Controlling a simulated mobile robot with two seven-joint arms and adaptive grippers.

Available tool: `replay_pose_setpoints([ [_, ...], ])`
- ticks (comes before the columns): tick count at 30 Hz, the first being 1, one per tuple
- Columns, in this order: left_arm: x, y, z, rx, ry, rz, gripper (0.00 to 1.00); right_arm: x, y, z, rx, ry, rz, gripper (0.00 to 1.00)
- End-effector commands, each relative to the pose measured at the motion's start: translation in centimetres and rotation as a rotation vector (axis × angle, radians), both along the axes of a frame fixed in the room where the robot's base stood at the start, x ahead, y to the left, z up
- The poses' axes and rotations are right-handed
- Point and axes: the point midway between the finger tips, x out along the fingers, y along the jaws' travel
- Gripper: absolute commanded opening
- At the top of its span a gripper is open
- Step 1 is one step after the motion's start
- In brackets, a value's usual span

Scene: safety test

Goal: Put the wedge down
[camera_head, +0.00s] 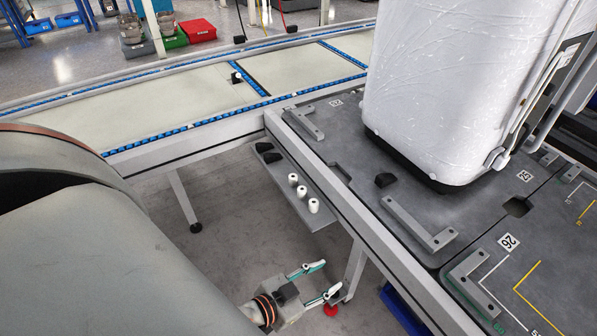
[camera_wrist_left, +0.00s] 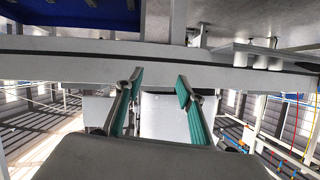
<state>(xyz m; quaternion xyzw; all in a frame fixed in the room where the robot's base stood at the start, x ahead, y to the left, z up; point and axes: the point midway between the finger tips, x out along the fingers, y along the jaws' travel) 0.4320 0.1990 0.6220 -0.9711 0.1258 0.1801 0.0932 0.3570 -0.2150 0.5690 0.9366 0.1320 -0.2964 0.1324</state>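My right gripper is in neither view.
The white appliance (camera_head: 455,90) stands on the table (camera_head: 340,130). Several white knobs (camera_head: 302,191) stand on the grey shelf (camera_head: 322,220). Metal corner brackets (camera_head: 418,225) sit on the table. A conveyor (camera_head: 180,100) runs behind. Bare floor (camera_head: 215,245) lies left of the shelf.

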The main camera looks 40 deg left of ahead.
Motion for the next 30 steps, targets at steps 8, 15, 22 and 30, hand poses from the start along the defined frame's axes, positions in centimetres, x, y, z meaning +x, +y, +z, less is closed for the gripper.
replay_pose_setpoints([
  [8, -7.4, 1.7, -5.2, 0.107, 0.228, -0.010, 0.38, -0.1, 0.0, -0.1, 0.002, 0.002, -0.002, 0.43],
  [15, -7.6, 1.7, -5.4, 0.111, 0.233, -0.013, 0.38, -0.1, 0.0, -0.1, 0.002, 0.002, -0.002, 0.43],
  [22, -6.8, 1.4, -2.7, 0.097, 0.207, -0.012, 0.38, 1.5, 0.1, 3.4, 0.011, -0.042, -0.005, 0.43],
  [30, -7.5, 0.5, 0.2, 0.052, 0.219, -0.009, 0.38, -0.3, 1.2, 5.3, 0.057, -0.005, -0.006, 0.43],
])
